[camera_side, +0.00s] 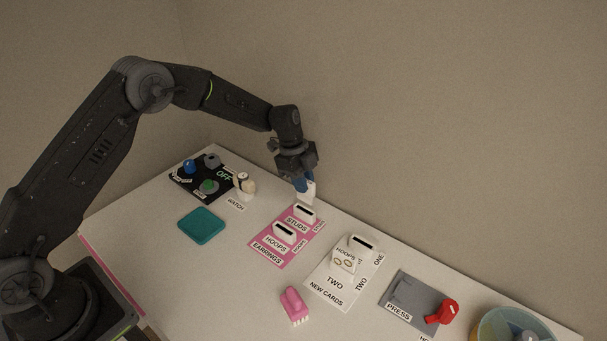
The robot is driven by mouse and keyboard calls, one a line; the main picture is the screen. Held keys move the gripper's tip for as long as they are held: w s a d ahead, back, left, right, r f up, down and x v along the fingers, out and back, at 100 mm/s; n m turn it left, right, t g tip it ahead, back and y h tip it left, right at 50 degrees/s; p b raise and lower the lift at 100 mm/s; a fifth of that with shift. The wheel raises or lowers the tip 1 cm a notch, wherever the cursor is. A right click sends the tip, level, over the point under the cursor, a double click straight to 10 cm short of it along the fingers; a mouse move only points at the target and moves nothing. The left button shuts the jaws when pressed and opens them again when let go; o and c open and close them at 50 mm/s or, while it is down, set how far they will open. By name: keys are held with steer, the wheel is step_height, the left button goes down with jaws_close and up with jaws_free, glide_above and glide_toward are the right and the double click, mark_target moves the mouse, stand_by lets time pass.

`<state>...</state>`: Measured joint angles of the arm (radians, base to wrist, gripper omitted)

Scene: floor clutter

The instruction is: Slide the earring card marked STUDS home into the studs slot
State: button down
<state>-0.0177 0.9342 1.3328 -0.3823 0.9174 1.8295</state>
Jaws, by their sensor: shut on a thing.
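My gripper (305,184) is shut on a small white card (309,194), just above the white studs slot block (305,212). The card's print cannot be read from here, and I cannot tell whether its lower edge touches the slot. The studs block sits on the pink earrings mat (262,250), at its far end. The hoops slot block (284,232) stands nearer on the same mat, and its slot looks empty. A hoops card (344,259) with two ring shapes stands upright on the white new cards mat (325,290).
A second slotted block (362,243) stands behind the hoops card. A watch on a stand (244,184), a teal pad (201,225) and a black switch panel (187,187) lie left.

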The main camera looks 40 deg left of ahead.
mark_target(303, 199)
steer(key=shift+f, duration=0.95)
steer(key=shift+f, duration=2.05)
stand_by(0.5)
steer(key=c, duration=1)
jaws_free()
steer(key=v, duration=1.3)
steer(key=shift+a+r, duration=0.15)
steer(key=shift+r, duration=0.25)
